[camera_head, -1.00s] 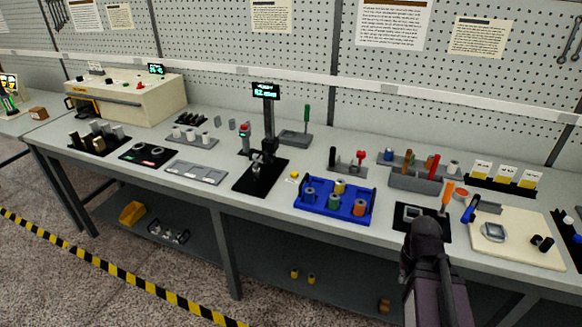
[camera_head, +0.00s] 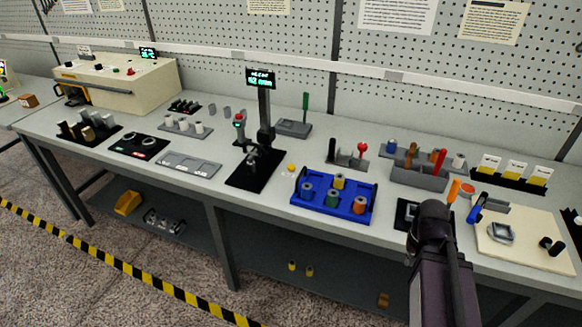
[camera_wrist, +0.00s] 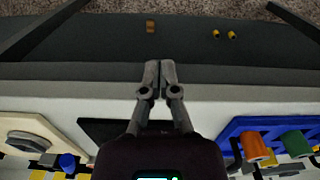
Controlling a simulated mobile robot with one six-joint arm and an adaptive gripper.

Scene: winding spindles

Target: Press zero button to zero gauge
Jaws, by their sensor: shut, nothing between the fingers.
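The gauge stand (camera_head: 264,112) stands mid-bench on a black base plate (camera_head: 246,181). Its display (camera_head: 260,79) is lit with green figures, too small to read surely. A small yellow button (camera_head: 291,168), which looks like the zero button, sits on the bench just right of the base plate. My gripper (camera_wrist: 154,65) is shut and empty in the wrist view, its tips over the bench's front edge. In the head view only my arm shows at lower right, well right of the button. I cannot make out the gauge or yellow button in the wrist view.
A blue tray (camera_head: 329,215) with coloured spools lies between the button and my arm; it also shows in the wrist view (camera_wrist: 229,131). A grey plate (camera_head: 189,165) lies left of the gauge. A grey holder (camera_head: 418,177) and cream board (camera_head: 520,249) are on the right.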

